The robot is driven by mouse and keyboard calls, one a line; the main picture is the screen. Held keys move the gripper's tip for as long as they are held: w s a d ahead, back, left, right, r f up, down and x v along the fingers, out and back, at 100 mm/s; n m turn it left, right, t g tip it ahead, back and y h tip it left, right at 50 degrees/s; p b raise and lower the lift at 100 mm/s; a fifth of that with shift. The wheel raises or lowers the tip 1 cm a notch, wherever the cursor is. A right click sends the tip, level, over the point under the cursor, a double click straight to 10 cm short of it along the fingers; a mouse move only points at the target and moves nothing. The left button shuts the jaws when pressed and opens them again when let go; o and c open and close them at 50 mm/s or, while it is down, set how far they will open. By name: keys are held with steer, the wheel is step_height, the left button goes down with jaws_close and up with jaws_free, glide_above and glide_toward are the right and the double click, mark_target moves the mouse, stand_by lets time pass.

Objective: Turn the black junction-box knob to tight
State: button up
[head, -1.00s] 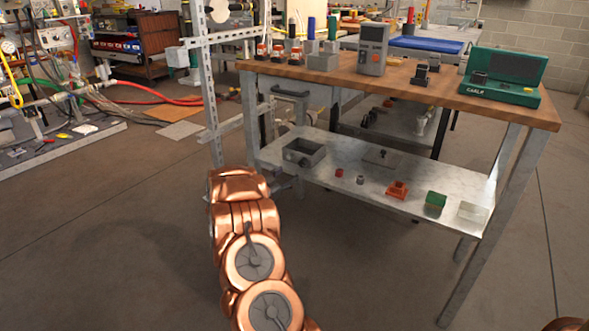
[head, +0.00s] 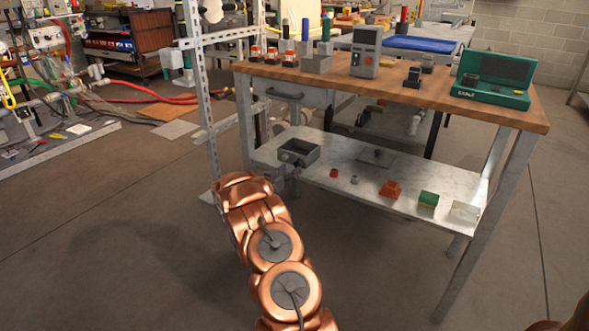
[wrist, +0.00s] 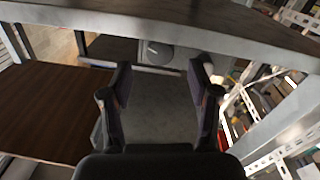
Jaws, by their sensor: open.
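A grey open-topped junction box (head: 314,156) sits at the left end of the lower shelf in the head view. A dark round shape on its front, which may be the black knob (head: 291,157), is small and unclear; its setting cannot be read. My copper arm reaches toward that end of the shelf, and its gripper end is mostly hidden by the arm, close to the box. In the wrist view my gripper (wrist: 160,72) is open, with nothing between its two dark fingers.
The lower shelf (head: 350,184) also holds a red cap (head: 333,173), an orange part (head: 390,189), a green block (head: 428,199) and a clear box (head: 465,212). The wooden tabletop (head: 430,105) overhangs it. A perforated metal post (head: 202,90) stands at the left.

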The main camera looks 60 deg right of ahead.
mark_target(297, 165)
steer(key=shift+d+f+b, duration=0.1)
steer(key=shift+d+b, duration=0.35)
steer(key=shift+d, duration=1.45)
steer(key=shift+c, duration=0.3)
steer(key=c, duration=1.1)
steer(key=shift+m+p, duration=0.85)
steer(key=shift+m, duration=0.15)
steer(key=shift+m+p, duration=0.5)
steer(key=shift+m, duration=1.3)
steer(key=shift+s, duration=0.1)
